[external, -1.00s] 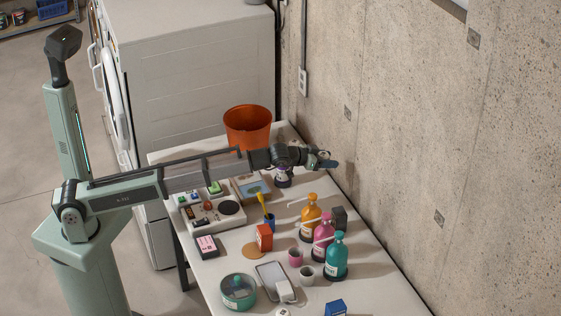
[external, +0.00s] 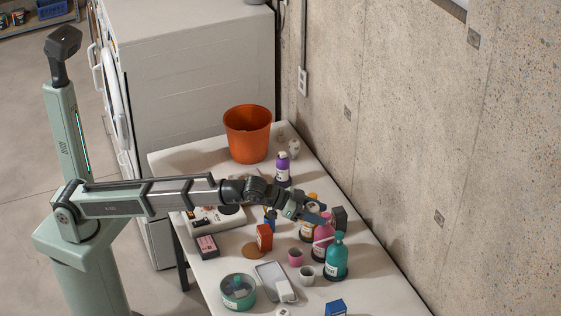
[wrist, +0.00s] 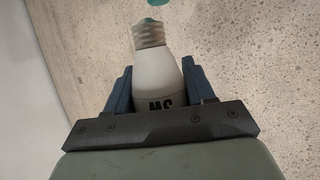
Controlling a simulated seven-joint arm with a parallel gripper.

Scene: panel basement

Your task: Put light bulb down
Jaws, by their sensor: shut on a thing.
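A white light bulb (wrist: 157,75) with a metal screw base and dark lettering sits between the two blue fingers of my gripper (wrist: 156,90) in the wrist view. The fingers are shut on its wide body, and the screw base points away from the palm. In the external view my gripper (external: 316,212) is over the right part of the table, by the pump bottles. The bulb cannot be made out there.
An orange bucket (external: 248,135) and a purple bottle (external: 282,169) stand at the back of the table. Pink (external: 323,240) and teal (external: 336,258) pump bottles stand close to my gripper. A grey tray (external: 262,270), cups and a red box (external: 264,237) crowd the front. The concrete wall is to the right.

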